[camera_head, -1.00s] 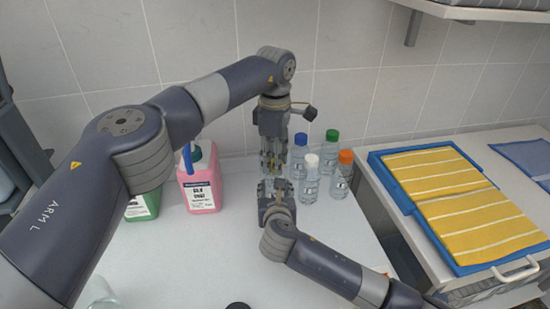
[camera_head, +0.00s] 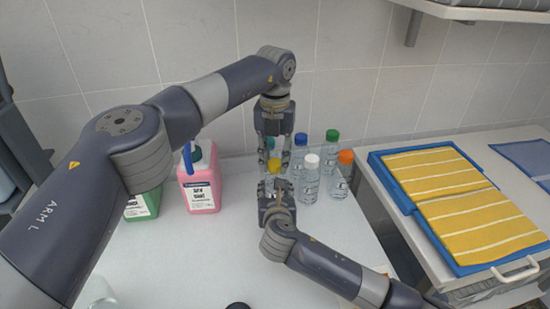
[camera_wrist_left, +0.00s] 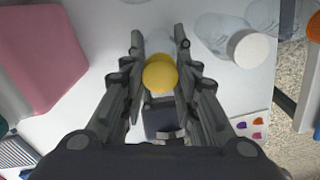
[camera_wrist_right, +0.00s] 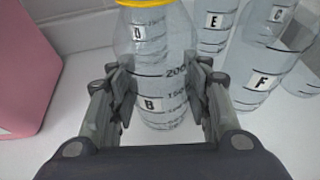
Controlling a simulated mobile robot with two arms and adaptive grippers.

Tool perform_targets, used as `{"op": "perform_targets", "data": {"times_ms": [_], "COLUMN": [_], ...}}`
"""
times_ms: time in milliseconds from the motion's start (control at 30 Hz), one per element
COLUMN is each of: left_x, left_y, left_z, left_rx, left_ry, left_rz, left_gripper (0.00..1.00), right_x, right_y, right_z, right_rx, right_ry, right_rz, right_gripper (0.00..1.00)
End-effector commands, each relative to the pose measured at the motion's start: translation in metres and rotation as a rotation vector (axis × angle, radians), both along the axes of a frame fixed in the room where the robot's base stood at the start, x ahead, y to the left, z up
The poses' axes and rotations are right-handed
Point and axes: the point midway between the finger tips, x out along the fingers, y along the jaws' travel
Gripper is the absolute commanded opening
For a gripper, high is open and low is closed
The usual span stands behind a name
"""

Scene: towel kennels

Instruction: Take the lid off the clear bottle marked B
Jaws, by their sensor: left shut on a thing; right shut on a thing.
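The clear bottle marked B (camera_wrist_right: 158,55) stands upright in the right wrist view, between the fingers of my right gripper (camera_wrist_right: 165,90). That gripper, also low at the bottle in the head view (camera_head: 273,188), is shut on its body. A yellow lid (camera_head: 274,165) is at the bottle's top; its lower edge (camera_wrist_right: 147,3) shows at the neck. My left gripper (camera_head: 275,158) comes down from above and is shut on the yellow lid, which lies between its fingers in the left wrist view (camera_wrist_left: 160,74). I cannot tell whether the lid is loose on the neck.
Close to the right stand clear bottles with white (camera_head: 312,160), orange (camera_head: 346,156), blue (camera_head: 300,139) and green (camera_head: 332,134) lids. A pink jug (camera_head: 201,185) and a green container (camera_head: 143,207) are left. The front of the white table (camera_head: 190,265) is mostly clear.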

Motion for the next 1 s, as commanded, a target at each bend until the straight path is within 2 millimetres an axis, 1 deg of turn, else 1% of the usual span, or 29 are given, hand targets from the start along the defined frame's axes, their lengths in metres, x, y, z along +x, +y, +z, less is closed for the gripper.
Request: {"op": "perform_targets", "data": {"times_ms": [100, 800, 900, 1000], "left_x": [-0.0002, 0.0001, 0.0001, 0.0002], "left_y": [-0.0003, -0.0009, -0.0009, -0.001], "left_z": [0.0001, 0.0009, 0.001, 0.001], "left_rx": [0.0, -0.001, -0.002, -0.002], "left_ry": [0.0, 0.0, 0.0, 0.0], "left_rz": [0.197, 1.367, 1.487, 1.552], "left_gripper": [0.0, 0.0, 0.0, 0.0], "right_x": [-0.0002, -0.0003, -0.0003, -0.0003], "right_y": [-0.0004, -0.0004, -0.0003, -0.0003], "right_z": [-0.0012, -0.0012, -0.0012, -0.0012], "right_rx": [-0.001, -0.001, -0.001, -0.001], "right_ry": [0.002, 0.002, 0.002, 0.002], "right_rz": [-0.001, -0.001, -0.001, -0.001], "right_gripper": [0.0, 0.0, 0.0, 0.0]}}
